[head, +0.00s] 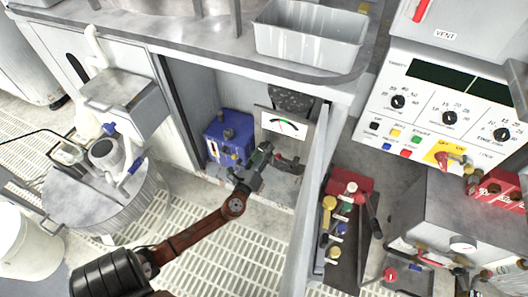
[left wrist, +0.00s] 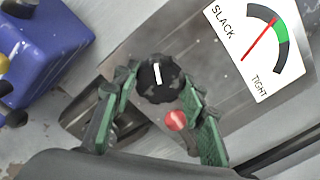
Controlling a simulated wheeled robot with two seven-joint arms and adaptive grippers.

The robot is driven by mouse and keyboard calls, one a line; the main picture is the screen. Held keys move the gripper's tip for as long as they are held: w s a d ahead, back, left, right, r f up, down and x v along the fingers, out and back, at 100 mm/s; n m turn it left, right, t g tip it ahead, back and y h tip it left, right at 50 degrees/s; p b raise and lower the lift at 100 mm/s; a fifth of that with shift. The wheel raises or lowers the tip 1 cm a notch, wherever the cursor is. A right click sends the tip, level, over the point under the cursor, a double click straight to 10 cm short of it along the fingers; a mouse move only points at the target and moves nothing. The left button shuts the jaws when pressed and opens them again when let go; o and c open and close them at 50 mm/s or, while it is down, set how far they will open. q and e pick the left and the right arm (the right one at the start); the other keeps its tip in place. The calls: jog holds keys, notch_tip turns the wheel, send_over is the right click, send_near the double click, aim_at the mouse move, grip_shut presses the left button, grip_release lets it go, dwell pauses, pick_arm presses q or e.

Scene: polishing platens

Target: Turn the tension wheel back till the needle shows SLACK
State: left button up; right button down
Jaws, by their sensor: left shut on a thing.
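The tension wheel (left wrist: 158,82) is a dark, knobbly wheel with a white mark, on a grey metal housing (left wrist: 110,62). My left gripper (left wrist: 157,92) is shut on it, with one green-padded finger on each side; in the head view the gripper (head: 262,158) reaches into the open cabinet bay and hides most of the wheel. A red knob (left wrist: 176,121) sits just beside the right finger. The white gauge (left wrist: 262,45) reads SLACK at one end and TIGHT at the other. Its red needle points at the SLACK-side edge of the green band. My right gripper is not in view.
A blue box (head: 228,138) stands left of the wheel. An open cabinet door (head: 308,205) rises close on the right. A red-topped unit with levers (head: 346,187) stands beyond it. The bench edge (head: 200,55) overhangs the bay. Slatted floor (head: 215,260) lies in front.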

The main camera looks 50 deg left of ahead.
pick_arm(q)
jog(key=shift+f, duration=0.1)
jog(key=o, duration=0.9)
jog(key=shift+s, duration=0.1)
jog(key=v, duration=1.2)
